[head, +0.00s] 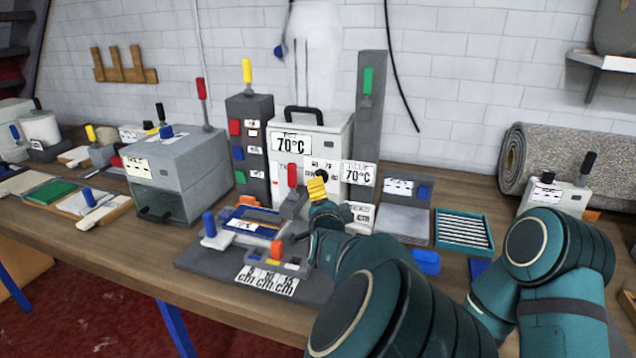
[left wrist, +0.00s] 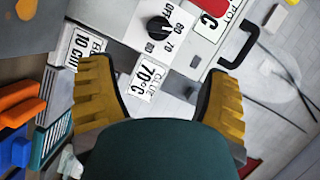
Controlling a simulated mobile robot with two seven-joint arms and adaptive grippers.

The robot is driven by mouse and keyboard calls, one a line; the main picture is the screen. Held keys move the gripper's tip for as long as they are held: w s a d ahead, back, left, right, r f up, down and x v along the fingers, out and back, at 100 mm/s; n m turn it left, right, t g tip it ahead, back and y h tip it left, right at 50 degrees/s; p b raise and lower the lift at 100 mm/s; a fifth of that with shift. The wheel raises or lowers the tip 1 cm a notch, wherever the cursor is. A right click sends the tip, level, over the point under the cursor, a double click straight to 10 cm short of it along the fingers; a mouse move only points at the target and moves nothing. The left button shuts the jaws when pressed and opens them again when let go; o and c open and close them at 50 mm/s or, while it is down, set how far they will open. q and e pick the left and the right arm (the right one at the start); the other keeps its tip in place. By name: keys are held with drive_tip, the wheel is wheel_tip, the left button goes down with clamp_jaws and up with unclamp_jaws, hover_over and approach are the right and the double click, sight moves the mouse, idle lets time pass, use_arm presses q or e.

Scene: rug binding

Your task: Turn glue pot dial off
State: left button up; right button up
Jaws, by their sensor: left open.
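The glue pot (head: 335,130) is a white box with a black top handle and a 70°C label, standing at the back of the bench. In the left wrist view its black dial (left wrist: 158,27) sits on the white front face, ringed by OFF, 60, 70 and 80 marks. I cannot clearly tell which mark it points to. My left gripper (head: 318,190) is in front of the pot, its yellow fingers (left wrist: 160,80) spread open and empty. The dial lies ahead, between the finger lines and apart from them. In the head view my gripper and arm hide part of the pot's lower front.
A grey tool base (head: 205,262) with a blue-handled lever and number cards lies below the gripper. A grey post (head: 371,100) and a 70°C card (head: 359,174) stand right of the pot. A dark switch column (head: 250,150) stands left. A teal slotted tray (head: 463,214) is further right.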

use_arm(q)
drive_tip(key=w, duration=0.4)
drive_tip(key=w+f, duration=0.1)
drive_tip(key=w, duration=0.3)
drive_tip(key=w+a+b, duration=0.1)
drive_tip(key=w, duration=0.4)
drive_tip(key=shift+w+f, duration=0.1)
drive_tip(key=shift+f, duration=0.3)
drive_tip(key=c, duration=1.2)
